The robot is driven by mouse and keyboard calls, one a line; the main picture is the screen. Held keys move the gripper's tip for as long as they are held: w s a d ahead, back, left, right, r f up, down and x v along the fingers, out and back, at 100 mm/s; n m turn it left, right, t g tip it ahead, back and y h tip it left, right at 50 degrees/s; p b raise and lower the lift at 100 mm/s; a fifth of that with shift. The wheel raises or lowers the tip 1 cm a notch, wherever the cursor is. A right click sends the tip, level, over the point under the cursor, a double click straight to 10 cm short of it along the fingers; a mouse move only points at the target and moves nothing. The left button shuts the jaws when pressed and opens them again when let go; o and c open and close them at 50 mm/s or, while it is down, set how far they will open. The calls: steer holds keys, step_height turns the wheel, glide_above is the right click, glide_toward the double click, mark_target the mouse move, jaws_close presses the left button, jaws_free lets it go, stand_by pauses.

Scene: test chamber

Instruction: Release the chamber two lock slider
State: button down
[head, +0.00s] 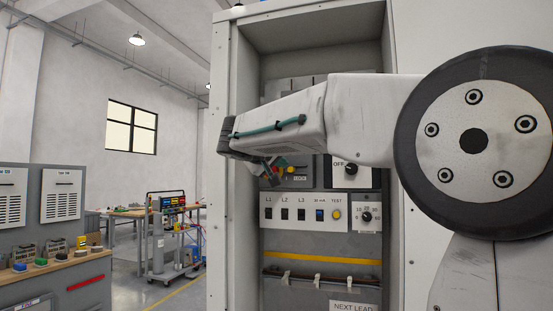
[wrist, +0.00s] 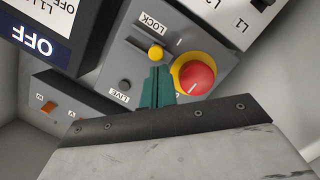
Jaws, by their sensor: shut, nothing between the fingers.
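In the wrist view a grey panel (wrist: 120,60) carries a small yellow knob (wrist: 156,53) beside the LOCK label (wrist: 155,22). A LIVE label (wrist: 119,97) and a small dark round part (wrist: 124,85) are lower left on it. I cannot read any chamber number on this panel. My green gripper fingers (wrist: 157,72) are shut and empty, tips just below the yellow knob in the picture; I cannot tell whether they touch it. In the head view my gripper (head: 271,182) is at the panel, partly hiding it.
A red button (wrist: 196,76) with a yellow collar is close right of my fingers. A dark block marked OFF (wrist: 38,38) projects at upper left. The cabinet's left side wall (head: 219,200) stands near my arm. A rocker switch row (head: 305,213) is below.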

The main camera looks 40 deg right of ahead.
steer(key=shift+s+d, duration=0.9)
steer(key=shift+s, duration=0.25)
steer(key=s+a+r, duration=0.2)
steer(key=a+r, duration=0.2)
steer(key=a, duration=0.6)
steer(key=shift+s+a+r, duration=0.2)
steer(key=shift+a+r, duration=0.05)
steer(key=shift+r, duration=0.05)
